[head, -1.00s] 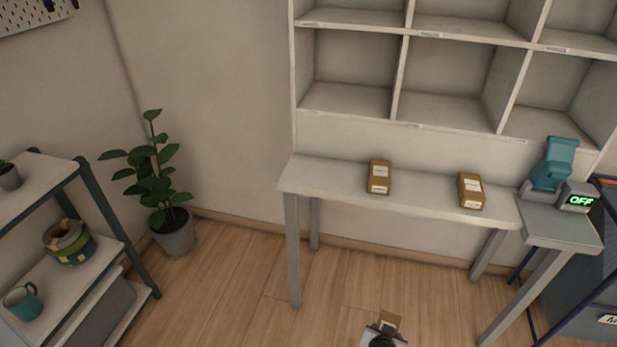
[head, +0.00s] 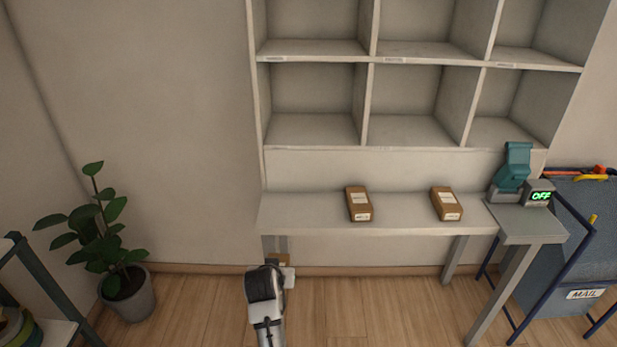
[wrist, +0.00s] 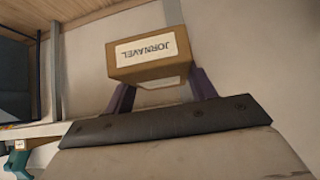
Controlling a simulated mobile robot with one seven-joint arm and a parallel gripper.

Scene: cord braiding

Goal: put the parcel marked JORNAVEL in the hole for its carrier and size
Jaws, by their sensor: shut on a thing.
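The parcel marked JORNAVEL (wrist: 150,60) is a brown box with a white label. It sits between the two dark fingers of my gripper (wrist: 160,88) in the wrist view, and the label text appears upside down there. In the head view my gripper (head: 281,262) is low, in front of the table's left end, and mostly hides the parcel. The pigeonhole shelf (head: 367,104) stands above the table, with empty square holes. Small labels on its ledges are too small to read.
Two other brown parcels lie on the table (head: 300,215): one near the middle (head: 359,204) and one further right (head: 446,204). A potted plant (head: 125,295) stands left.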

